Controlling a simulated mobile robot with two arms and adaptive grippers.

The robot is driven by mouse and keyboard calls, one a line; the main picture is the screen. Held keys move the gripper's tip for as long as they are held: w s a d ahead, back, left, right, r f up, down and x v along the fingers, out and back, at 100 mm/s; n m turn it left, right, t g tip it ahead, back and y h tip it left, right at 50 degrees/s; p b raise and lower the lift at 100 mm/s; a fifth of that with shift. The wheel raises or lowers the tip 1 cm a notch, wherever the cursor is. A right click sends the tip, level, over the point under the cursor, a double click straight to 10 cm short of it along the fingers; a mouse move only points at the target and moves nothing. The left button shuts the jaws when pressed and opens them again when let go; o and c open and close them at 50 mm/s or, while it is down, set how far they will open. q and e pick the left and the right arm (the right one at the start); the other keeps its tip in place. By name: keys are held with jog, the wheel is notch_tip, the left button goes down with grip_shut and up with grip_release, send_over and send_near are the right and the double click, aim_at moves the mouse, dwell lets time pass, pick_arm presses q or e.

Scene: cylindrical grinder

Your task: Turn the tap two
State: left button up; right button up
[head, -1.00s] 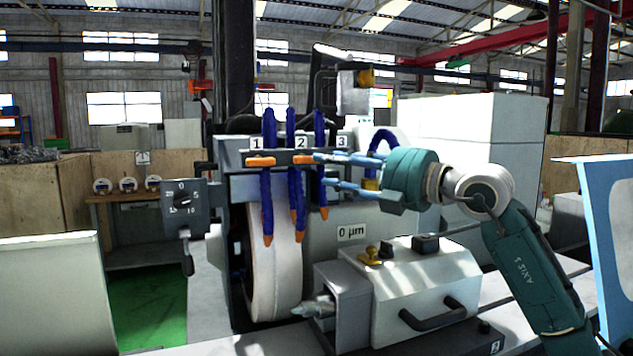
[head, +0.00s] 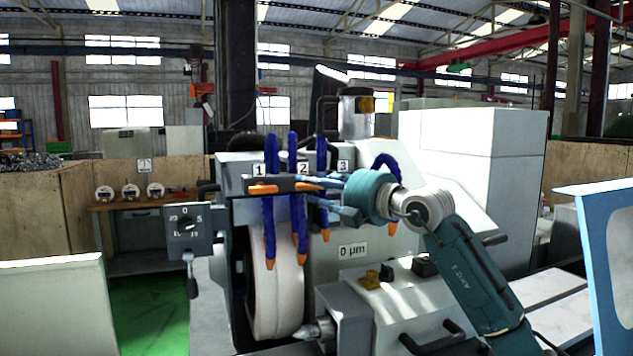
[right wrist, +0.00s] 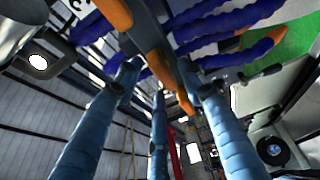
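Three coolant taps with blue segmented hoses stand on a dark bar in front of the grinding wheel (head: 275,290), under labels 1, 2 and 3. Tap two (head: 308,187) has an orange handle, with its hose (head: 299,225) hanging below it. My right gripper (head: 324,187) reaches in from the right, with its blue fingers close to the tap two handle and partly covering tap three. In the right wrist view the fingers (right wrist: 160,78) are spread apart, with an orange handle (right wrist: 160,66) between the tips. Contact cannot be told. My left gripper is not in view.
Tap one's orange handle (head: 262,189) is just left of tap two. A dial box (head: 187,230) with a lever is at the left. A grey machine housing (head: 385,300) lies below my right arm. A blue-framed panel (head: 605,250) stands at the far right.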

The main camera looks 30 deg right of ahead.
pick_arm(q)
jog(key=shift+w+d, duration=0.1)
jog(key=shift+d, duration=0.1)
pick_arm(e)
grip_shut()
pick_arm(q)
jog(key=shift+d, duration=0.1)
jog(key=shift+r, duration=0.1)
